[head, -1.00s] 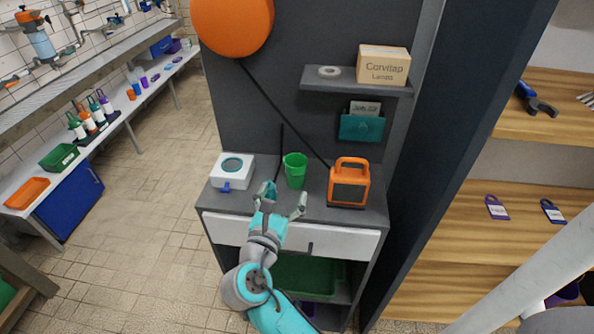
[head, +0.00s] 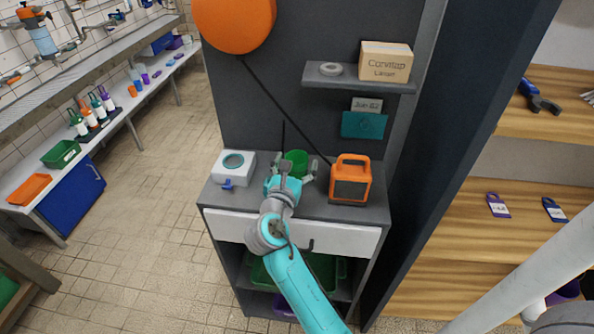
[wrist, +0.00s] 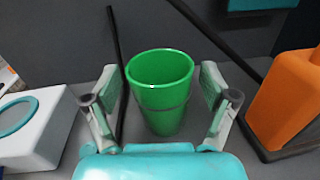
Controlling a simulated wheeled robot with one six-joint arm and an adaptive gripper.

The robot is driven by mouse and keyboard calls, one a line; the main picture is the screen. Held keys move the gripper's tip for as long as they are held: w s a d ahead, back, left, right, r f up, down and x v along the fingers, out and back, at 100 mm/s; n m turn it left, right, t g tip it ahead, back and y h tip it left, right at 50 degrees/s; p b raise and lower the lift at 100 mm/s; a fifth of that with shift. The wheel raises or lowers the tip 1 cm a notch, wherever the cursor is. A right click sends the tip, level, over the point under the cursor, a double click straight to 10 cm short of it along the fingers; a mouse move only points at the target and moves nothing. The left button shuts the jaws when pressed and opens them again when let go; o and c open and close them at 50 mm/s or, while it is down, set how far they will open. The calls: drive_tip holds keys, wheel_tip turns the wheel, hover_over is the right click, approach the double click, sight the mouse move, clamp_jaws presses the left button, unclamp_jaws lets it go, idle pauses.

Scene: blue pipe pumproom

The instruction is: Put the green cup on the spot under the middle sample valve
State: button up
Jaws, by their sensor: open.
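The green cup (head: 297,162) stands upright on the grey counter top (head: 265,199) of the cabinet. In the wrist view the cup (wrist: 160,95) sits between the two spread fingers of my gripper (wrist: 163,112), with a gap on each side. In the head view my gripper (head: 297,168) is open in front of the cup and partly hides its lower part. The middle sample valve and the spot under it cannot be made out for certain.
A white box with a round teal top (head: 233,165) stands left of the cup. An orange lantern-like device (head: 350,180) stands close on the right. A shelf with a carton (head: 385,62) is above. A long bench (head: 120,110) is at the far left.

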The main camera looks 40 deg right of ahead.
drive_tip(key=c, duration=1.2)
